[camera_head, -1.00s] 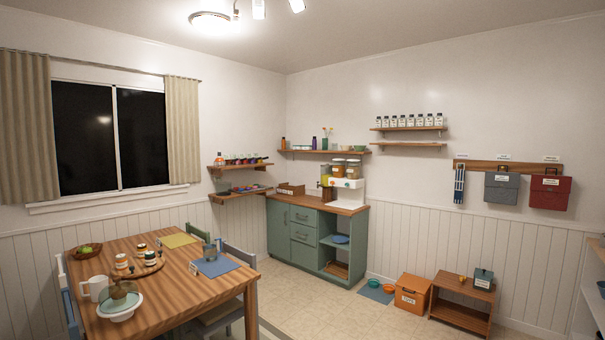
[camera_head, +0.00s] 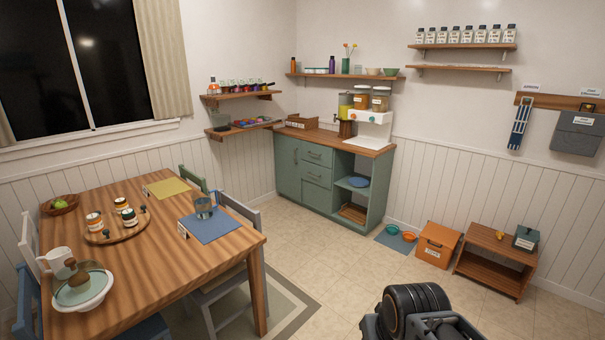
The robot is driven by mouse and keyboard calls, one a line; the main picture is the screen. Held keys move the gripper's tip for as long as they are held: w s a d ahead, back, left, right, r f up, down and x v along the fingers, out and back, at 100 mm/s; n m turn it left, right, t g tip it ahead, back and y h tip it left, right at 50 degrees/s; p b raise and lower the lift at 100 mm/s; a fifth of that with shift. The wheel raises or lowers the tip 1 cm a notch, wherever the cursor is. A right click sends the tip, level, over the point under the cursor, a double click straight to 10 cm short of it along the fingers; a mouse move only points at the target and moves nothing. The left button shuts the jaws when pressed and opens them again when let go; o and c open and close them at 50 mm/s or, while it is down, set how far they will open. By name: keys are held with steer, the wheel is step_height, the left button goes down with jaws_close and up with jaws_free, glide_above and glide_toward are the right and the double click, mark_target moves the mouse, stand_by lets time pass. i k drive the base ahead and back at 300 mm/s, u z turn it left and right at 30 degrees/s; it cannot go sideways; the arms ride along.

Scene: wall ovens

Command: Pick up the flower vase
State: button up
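Part of my arm shows dark at the bottom right of the view, far from the vase. My gripper's fingertips cannot be made out.
A wooden table (camera_head: 165,252) with dishes, jars and placemats fills the left, with chairs around it. The green cabinet (camera_head: 310,180) stands below the shelf. An orange box (camera_head: 437,244) and a low wooden stand (camera_head: 484,280) sit along the right wall. The middle floor is open.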

mark_target(345, 63)
steer(key=i, duration=5.4)
steer(key=u, duration=1.7)
steer(key=i, duration=1.55)
steer(key=z, duration=3.25)
steer(key=i, duration=1)
steer(key=u, duration=0.05)
